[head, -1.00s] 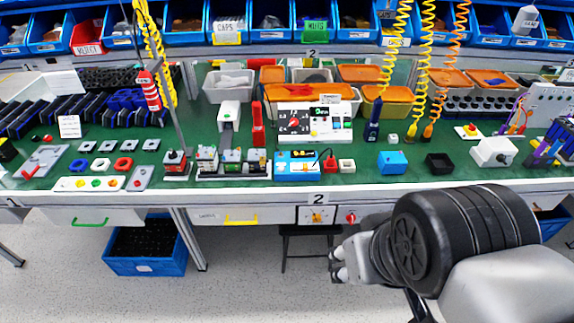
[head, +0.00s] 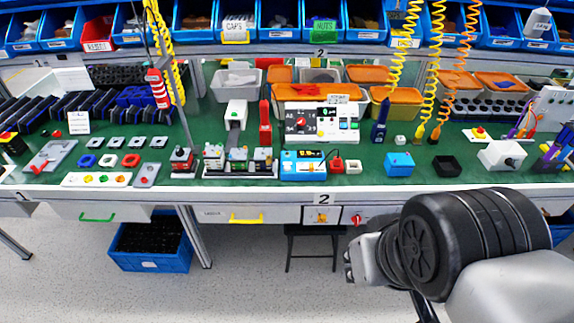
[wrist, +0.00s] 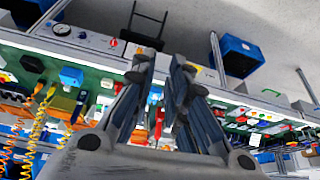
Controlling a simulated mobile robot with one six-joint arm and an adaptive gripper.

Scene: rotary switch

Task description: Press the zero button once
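A white control panel (head: 322,122) with a dark dial, a red knob and several small buttons stands at the middle of the green bench. A blue instrument box (head: 303,172) with a dark display and small controls sits in front of it. I cannot read any button label, so I cannot tell which is the zero button. My gripper (head: 352,264) hangs below and in front of the bench edge, apart from both devices. In the wrist view my gripper (wrist: 163,58) has its fingers apart with nothing between them.
A red button box (head: 336,163), a white block (head: 353,167) and a blue block (head: 398,163) stand near the front edge. A dark stool (head: 311,240) is under the bench. Coiled yellow and orange hoses (head: 437,70) hang over the right side. Floor in front is clear.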

